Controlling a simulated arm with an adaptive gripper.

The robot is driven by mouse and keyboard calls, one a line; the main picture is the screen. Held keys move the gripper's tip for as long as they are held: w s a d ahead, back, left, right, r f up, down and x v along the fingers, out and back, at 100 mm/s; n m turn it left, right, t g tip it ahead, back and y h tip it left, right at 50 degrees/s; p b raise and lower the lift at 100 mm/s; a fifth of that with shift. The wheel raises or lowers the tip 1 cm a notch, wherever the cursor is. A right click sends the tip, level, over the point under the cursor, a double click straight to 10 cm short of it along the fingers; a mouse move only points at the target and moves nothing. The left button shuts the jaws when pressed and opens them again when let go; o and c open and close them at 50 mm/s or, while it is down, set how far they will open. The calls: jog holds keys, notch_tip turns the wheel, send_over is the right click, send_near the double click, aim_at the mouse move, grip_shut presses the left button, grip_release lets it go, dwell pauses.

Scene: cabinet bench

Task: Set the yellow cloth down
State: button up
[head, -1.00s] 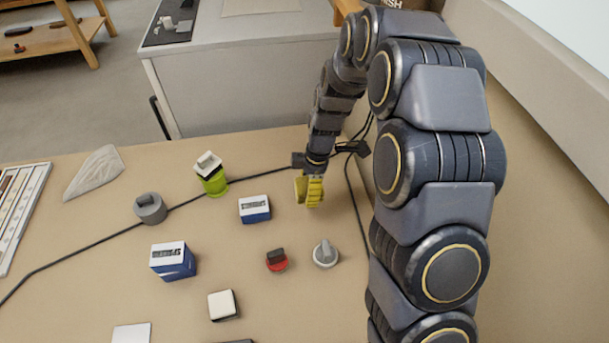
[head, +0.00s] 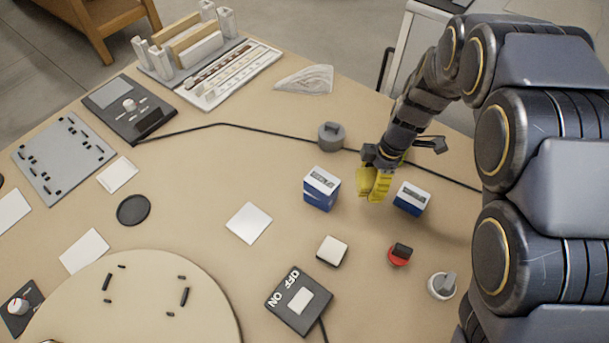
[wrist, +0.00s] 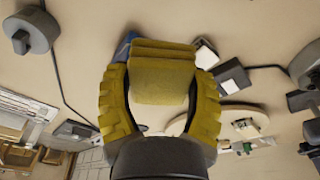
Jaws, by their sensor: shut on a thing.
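My gripper (head: 374,186) has yellow fingers and points down over the bench between two blue-and-white boxes. In the wrist view, its curved, ribbed fingers close from both sides on the yellow cloth (wrist: 162,78), a folded block with layered edges. In the head view the cloth and the yellow fingers blend together, so their border is hard to tell. I cannot tell how high the cloth is above the bench top (head: 215,165).
One blue-and-white box (head: 321,189) stands left of my gripper, another (head: 412,198) to its right. A grey knob (head: 331,137) stands behind. A white button (head: 332,250), a red knob (head: 399,256) and an ON/OFF switch (head: 300,301) are in front. Bare bench lies left of the boxes.

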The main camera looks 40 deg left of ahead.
jog(key=s+a+n+h, duration=0.1)
jog(key=s+a+n, duration=0.9)
jog(key=s+a, duration=0.95)
send_over(213, 196)
jog(key=d, duration=0.1)
jog(key=shift+g, duration=0.3)
notch_tip(213, 196, down, 9)
jog(key=shift+s+d+f, duration=0.1)
jog(key=shift+f, duration=0.05)
jog(key=shift+a+f, duration=0.1)
jog(key=shift+a, duration=0.15)
jog(key=shift+w+a+f, duration=0.25)
jog(key=shift+a+f, duration=0.1)
jog(key=shift+f, duration=1.7)
jog(key=shift+f, duration=0.1)
jog(key=o, duration=1)
